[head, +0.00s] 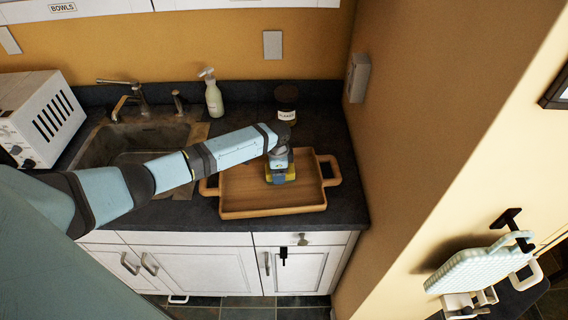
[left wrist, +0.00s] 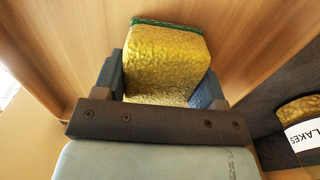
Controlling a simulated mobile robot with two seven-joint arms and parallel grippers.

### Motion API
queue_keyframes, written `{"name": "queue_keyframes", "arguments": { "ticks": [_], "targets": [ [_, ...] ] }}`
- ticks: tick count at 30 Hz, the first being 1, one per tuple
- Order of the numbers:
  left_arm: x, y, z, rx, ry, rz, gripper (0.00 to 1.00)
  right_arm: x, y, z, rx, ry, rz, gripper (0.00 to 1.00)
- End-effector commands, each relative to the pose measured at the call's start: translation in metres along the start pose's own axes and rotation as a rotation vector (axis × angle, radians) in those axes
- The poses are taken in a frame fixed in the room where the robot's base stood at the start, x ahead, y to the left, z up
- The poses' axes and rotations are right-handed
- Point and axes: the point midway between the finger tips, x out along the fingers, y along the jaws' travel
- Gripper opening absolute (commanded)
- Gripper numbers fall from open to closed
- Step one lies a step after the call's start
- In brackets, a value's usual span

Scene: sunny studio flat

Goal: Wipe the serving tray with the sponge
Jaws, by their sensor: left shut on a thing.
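The wooden serving tray (head: 240,203) lies on the dark counter, with a handle at each end. My left gripper (head: 281,172) is over the right half of the tray, pointing down. It is shut on the yellow sponge (head: 287,180), which has a green layer. In the left wrist view the sponge (left wrist: 165,65) sits between the two fingers, close over the wood of the tray (left wrist: 235,30). I cannot tell whether it touches the tray. My right gripper is in neither view.
A dark jar (head: 286,103) with a white label stands behind the tray, near the right wall. A white toaster oven (head: 42,115) is at the left. A wall bounds the counter on the right.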

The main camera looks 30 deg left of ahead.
Motion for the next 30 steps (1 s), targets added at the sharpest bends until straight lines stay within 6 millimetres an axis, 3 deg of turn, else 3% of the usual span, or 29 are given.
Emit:
{"name": "queue_keyframes", "arguments": {
  "ticks": [12, 25, 30],
  "targets": [
    [0.002, 0.02, 0.031, 0.0, -0.001, 0.001, 0.43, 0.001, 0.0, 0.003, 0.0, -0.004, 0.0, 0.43],
    [0.001, 0.022, 0.034, 0.0, 0.0, 0.0, 0.43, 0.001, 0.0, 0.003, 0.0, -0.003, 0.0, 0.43],
    [-0.009, 0.022, 0.034, 0.0, 0.0, -0.001, 0.43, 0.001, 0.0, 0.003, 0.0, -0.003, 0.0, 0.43]
  ]
}}
